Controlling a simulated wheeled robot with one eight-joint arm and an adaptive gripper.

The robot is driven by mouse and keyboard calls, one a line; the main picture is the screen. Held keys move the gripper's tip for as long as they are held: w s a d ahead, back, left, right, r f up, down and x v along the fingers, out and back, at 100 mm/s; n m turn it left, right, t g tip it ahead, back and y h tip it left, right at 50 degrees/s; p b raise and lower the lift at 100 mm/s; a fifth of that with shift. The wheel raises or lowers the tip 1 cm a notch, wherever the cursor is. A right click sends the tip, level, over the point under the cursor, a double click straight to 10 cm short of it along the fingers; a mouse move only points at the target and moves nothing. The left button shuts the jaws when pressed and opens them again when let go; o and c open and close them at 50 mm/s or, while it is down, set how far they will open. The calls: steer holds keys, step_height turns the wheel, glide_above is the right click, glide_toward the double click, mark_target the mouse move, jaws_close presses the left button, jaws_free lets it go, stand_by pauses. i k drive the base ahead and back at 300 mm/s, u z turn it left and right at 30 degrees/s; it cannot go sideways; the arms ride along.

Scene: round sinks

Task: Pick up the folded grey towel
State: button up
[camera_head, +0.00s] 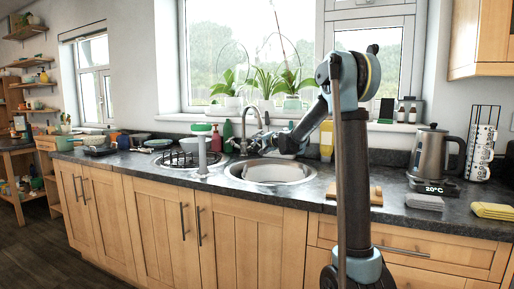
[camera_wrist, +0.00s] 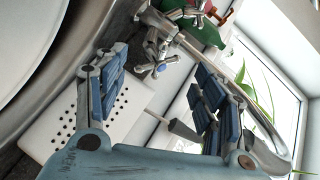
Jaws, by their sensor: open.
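A folded light grey cloth (camera_head: 425,202), which looks like the grey towel, lies flat on the dark counter at the right in the head view, in front of the kettle. My gripper (camera_head: 272,143) is far to its left, above the back of the right round sink and close to the tap. In the wrist view my gripper (camera_wrist: 158,72) has its two blue-padded fingers wide apart, with nothing held between them. The tap (camera_wrist: 160,50) and a white perforated plate (camera_wrist: 115,110) show beyond the fingers. The towel is not in the wrist view.
A kettle (camera_head: 432,152) stands behind the towel, with a 20°C display (camera_head: 440,188) between. A yellow folded cloth (camera_head: 493,211) lies to the right. A wooden board (camera_head: 375,195) is partly behind my arm. The right sink (camera_head: 270,172) and green bottle (camera_head: 228,132) are left.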

mark_target(429, 202)
steer(key=k, duration=1)
